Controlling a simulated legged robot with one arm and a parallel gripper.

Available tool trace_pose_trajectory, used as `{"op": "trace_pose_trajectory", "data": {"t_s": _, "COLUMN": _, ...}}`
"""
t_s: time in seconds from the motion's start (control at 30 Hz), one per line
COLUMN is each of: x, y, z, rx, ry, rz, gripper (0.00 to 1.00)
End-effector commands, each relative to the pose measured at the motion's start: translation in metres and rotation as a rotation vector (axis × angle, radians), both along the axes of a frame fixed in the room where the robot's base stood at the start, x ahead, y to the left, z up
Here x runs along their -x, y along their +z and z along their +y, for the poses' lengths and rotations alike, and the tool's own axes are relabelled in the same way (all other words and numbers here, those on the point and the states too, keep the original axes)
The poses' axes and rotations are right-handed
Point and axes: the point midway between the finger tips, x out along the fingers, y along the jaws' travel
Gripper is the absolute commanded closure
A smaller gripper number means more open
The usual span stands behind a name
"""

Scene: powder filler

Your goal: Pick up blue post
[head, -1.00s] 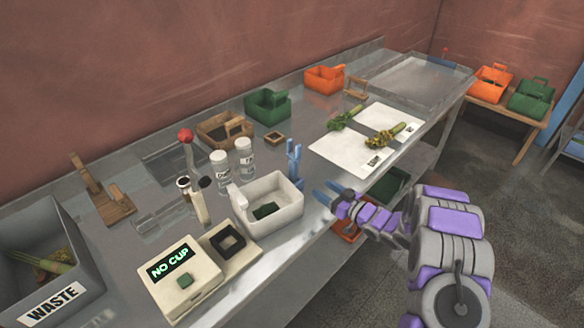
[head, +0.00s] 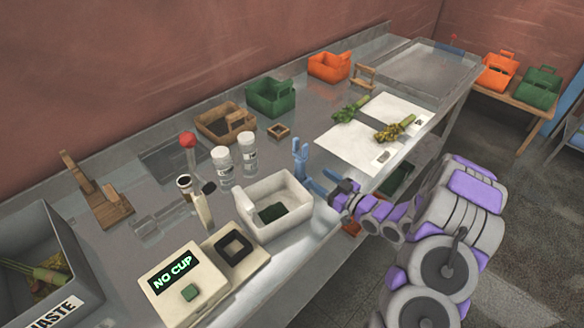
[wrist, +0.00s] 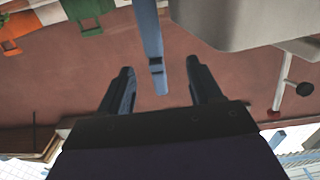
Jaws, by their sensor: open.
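The blue post (head: 300,158) stands upright on the metal counter, close to the far right corner of a white bin (head: 298,208). Its top looks forked. My gripper (head: 322,182) is open and empty, low on the right side of the post and close to it. In the wrist view, which looks upside down, the blue post (wrist: 149,42) comes down from the top edge, and its end lies in line with the gap between the two dark fingers of my gripper (wrist: 160,72). I cannot tell how deep it sits relative to the fingertips.
The white bin is just left of my gripper. Two white-capped jars (head: 247,157) stand behind it. White boards (head: 345,150) with green bunches lie to the right. A machine reading NO CUP (head: 180,285) is at the front left. Green (head: 272,97) and orange (head: 330,66) baskets line the back.

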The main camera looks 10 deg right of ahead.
Motion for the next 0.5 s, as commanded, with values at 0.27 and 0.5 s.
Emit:
{"op": "trace_pose_trajectory", "data": {"t_s": 0.27, "x": -0.034, "y": -0.001, "z": 0.028, "rx": 0.007, "ry": 0.003, "rz": -0.001, "gripper": 0.36}}
{"op": "trace_pose_trajectory", "data": {"t_s": 0.5, "x": -0.058, "y": 0.000, "z": 0.052, "rx": 0.010, "ry": 0.003, "rz": -0.002, "gripper": 0.36}}
